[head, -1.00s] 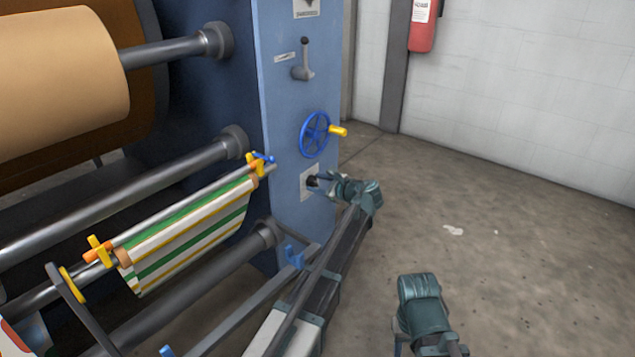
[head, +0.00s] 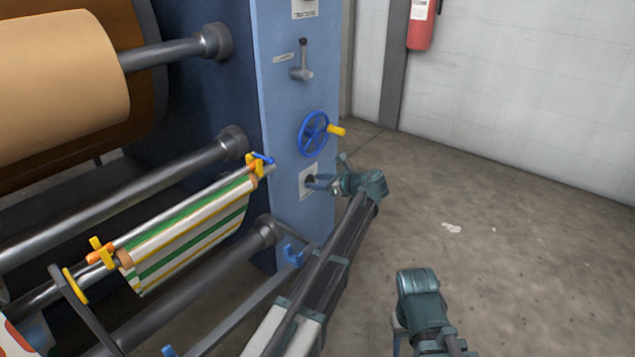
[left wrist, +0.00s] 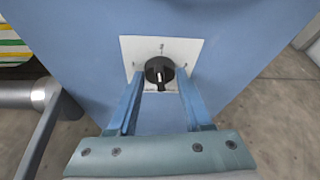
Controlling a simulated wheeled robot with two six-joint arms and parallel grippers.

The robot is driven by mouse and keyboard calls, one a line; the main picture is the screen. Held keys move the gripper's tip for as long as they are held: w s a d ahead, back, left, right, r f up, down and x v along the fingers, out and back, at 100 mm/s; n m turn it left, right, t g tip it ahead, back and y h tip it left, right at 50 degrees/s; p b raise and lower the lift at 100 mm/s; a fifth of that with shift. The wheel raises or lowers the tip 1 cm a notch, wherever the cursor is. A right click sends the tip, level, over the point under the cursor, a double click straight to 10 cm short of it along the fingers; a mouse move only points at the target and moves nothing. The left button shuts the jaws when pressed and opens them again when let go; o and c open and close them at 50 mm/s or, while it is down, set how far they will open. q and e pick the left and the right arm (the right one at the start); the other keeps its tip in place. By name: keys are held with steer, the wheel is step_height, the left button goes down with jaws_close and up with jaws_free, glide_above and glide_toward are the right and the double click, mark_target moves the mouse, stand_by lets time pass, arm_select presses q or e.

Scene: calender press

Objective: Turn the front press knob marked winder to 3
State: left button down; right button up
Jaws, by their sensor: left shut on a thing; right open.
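The black winder knob (left wrist: 160,72) sits on a white plate (left wrist: 135,48) on the blue front panel, with a white mark pointing down in the left wrist view. In the head view the plate (head: 305,192) is below the blue handwheel. My left gripper (head: 316,182) reaches the knob from the right. In the left wrist view its two blue fingers (left wrist: 160,78) are on either side of the knob, shut on it.
A blue handwheel (head: 314,134) with a yellow handle is just above my left gripper. A grey lever (head: 302,68) is higher on the panel. Rollers and a striped cloth (head: 190,232) lie to the left. The floor to the right is clear.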

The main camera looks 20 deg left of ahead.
arm_select(q)
steer(key=shift+c, duration=1.6)
jaws_free()
steer(key=p+v, duration=0.5)
steer(key=v, duration=0.8)
steer(key=shift+d+r, duration=0.15)
steer(key=shift+d, duration=0.2)
steer(key=shift+s, duration=0.1)
